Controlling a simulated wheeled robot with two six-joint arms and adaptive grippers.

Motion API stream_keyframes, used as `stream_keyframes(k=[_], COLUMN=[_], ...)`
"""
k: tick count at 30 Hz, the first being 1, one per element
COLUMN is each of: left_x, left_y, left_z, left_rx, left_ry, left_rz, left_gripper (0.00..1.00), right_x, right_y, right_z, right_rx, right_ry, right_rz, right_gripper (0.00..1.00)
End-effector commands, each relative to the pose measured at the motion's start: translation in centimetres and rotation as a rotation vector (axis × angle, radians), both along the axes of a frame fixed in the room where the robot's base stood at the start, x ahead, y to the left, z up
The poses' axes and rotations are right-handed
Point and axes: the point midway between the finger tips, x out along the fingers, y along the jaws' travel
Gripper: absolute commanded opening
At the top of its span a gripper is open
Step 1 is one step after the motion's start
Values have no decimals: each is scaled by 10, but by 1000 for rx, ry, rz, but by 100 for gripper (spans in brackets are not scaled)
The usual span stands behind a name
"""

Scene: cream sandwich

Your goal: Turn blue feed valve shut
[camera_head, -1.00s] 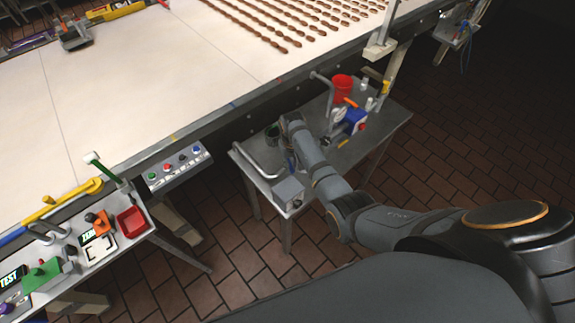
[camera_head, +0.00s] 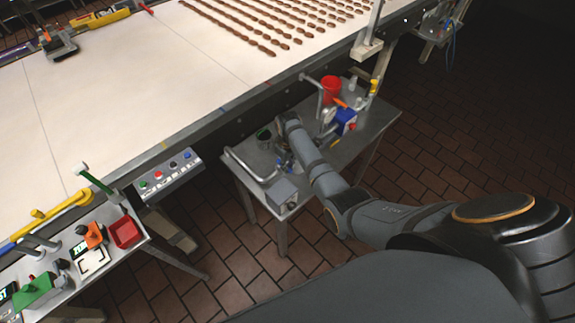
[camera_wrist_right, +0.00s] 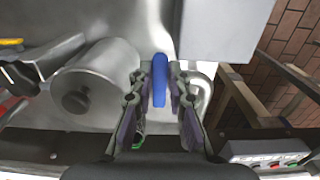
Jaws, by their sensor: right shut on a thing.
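The blue valve handle (camera_wrist_right: 159,85) shows in the right wrist view as an upright blue bar between the two fingers. My right gripper (camera_wrist_right: 160,100) is shut on it, with one finger on each side. In the head view my right arm reaches down over the small steel side table (camera_head: 375,130), and the right gripper (camera_head: 284,158) is mostly hidden there by my own wrist. My left gripper is not in view.
A bent silver pipe (camera_head: 247,166) and a grey box (camera_head: 282,194) stand close to the gripper. A button panel (camera_head: 168,176) is to the left.

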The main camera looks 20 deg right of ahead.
Motion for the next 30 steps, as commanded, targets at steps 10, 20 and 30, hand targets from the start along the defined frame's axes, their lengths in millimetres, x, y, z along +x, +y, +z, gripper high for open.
stream_keyframes(k=[10,20,30], left_x=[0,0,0], left_y=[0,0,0], left_z=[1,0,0], left_rx=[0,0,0], left_ry=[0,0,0], left_rz=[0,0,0], left_gripper=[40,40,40], right_x=[4,2,3], right_y=[-2,-1,-1], right_z=[5,2,63], right_rx=[-4,-1,-1], right_ry=[-12,-5,-10], right_rz=[0,0,0], right_gripper=[33,40,40])
